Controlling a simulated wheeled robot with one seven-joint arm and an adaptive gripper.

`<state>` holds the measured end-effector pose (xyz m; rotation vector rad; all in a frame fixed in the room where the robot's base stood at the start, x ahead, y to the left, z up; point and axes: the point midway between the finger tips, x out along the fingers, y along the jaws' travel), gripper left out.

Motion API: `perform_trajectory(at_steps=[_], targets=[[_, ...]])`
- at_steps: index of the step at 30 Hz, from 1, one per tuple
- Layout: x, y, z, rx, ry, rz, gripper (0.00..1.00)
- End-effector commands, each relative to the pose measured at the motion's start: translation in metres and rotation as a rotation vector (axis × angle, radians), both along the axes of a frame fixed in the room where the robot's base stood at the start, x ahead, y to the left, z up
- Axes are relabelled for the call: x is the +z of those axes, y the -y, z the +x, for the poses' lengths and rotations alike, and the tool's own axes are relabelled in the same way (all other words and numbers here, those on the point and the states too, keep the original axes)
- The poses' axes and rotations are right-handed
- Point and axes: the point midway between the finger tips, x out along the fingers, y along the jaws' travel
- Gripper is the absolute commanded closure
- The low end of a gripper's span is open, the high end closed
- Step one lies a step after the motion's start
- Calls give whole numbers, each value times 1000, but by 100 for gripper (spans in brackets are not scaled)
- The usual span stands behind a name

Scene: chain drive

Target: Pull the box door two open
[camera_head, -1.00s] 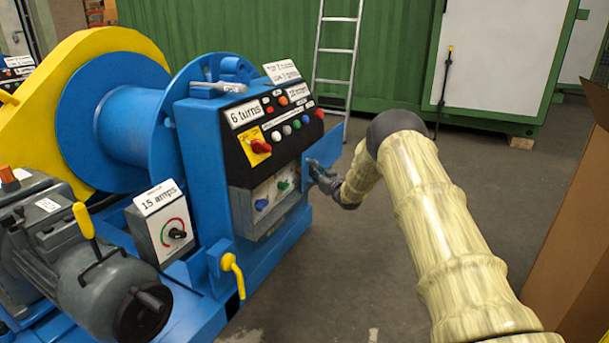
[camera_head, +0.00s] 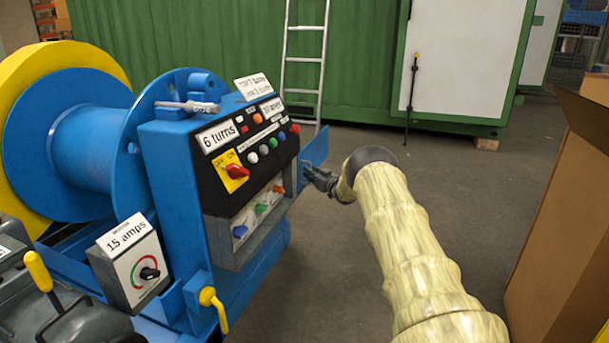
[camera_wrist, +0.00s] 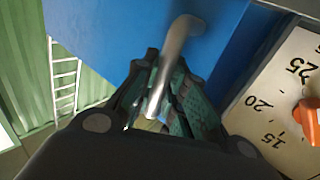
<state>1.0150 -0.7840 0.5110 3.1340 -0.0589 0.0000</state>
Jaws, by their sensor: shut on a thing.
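The blue box door (camera_head: 315,147) stands swung out at the right side of the blue machine's control box (camera_head: 248,224). Inside the box are several coloured knobs, among them a blue one (camera_head: 240,231) and an orange one (camera_head: 278,189). My gripper (camera_head: 322,180) is at the door's outer face. In the wrist view my gripper (camera_wrist: 158,98) is shut on the door's metal handle (camera_wrist: 176,52), with the blue door panel (camera_wrist: 110,32) behind it. A dial face with an orange knob (camera_wrist: 308,118) shows past the door's edge.
A cardboard box (camera_head: 550,215) stands at the right. A ladder (camera_head: 305,55) leans at the green container (camera_head: 240,40). A black stand (camera_head: 411,100) is behind my arm. The floor between machine and cardboard box is clear.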

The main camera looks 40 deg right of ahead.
Motion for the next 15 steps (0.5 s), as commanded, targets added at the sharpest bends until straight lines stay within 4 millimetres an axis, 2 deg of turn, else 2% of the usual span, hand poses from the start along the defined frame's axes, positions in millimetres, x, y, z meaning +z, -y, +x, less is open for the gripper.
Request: perform_trajectory(at_steps=[6,7,10,15], targets=[[-1,-1,0,0,-2,0,100],[-1,-1,0,0,-2,0,82],[-1,0,0,0,-2,0,65],[0,0,-1,0,0,0,65]])
